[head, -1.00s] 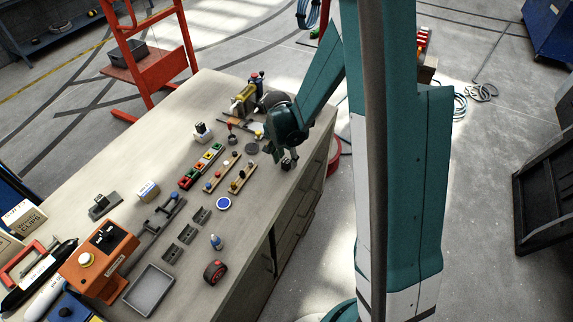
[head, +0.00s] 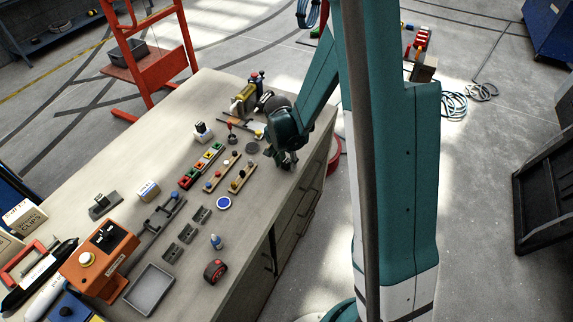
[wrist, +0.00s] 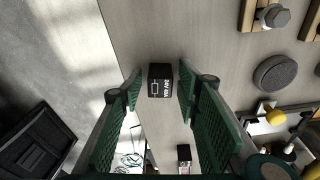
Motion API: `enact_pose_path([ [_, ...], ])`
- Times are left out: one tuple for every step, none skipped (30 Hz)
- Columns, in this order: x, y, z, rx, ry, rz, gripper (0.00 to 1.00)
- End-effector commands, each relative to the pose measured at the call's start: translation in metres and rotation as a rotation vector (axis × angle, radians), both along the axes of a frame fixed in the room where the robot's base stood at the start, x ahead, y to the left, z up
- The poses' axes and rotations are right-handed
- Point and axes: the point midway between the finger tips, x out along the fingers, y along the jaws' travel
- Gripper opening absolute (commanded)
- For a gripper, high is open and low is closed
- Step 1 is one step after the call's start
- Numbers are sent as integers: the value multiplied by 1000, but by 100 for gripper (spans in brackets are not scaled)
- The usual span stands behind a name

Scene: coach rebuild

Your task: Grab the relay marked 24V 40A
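A small black relay (wrist: 160,81) with white lettering stands on the bench in the wrist view. The lettering starts with 24V; the rest is too small to read surely. My gripper (wrist: 159,84) is open, with one green-padded finger on each side of this relay and a gap on both sides. A second small dark block (wrist: 184,154), perhaps another relay, sits lower in the wrist view; its marking is unreadable. In the head view my gripper (head: 284,161) is low over the right edge of the bench and hides most of what is under it.
The bench (head: 110,175) holds wooden peg strips (head: 241,176) left of my gripper and a dark round disc (wrist: 275,73). A yellow-knobbed item (wrist: 276,117) and clutter lie beyond. The bench edge drops off close to the relay.

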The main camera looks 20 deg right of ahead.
Motion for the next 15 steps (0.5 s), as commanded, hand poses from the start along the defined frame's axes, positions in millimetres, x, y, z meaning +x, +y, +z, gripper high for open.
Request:
enact_pose_path([
  [0,0,0,0,0,0,25],
  [0,0,0,0,0,0,21],
  [0,0,0,0,0,0,16],
  [0,0,0,0,0,0,12],
  [0,0,0,0,0,0,8],
  [0,0,0,0,0,0,7],
  [0,0,0,0,0,0,7],
  [0,0,0,0,0,0,7],
  [0,0,0,0,0,0,7],
  [0,0,0,0,0,0,7],
  [0,0,0,0,0,0,7],
  [0,0,0,0,0,0,7],
  [0,0,0,0,0,0,7],
  [0,0,0,0,0,0,7],
  [0,0,0,0,0,0,7],
])
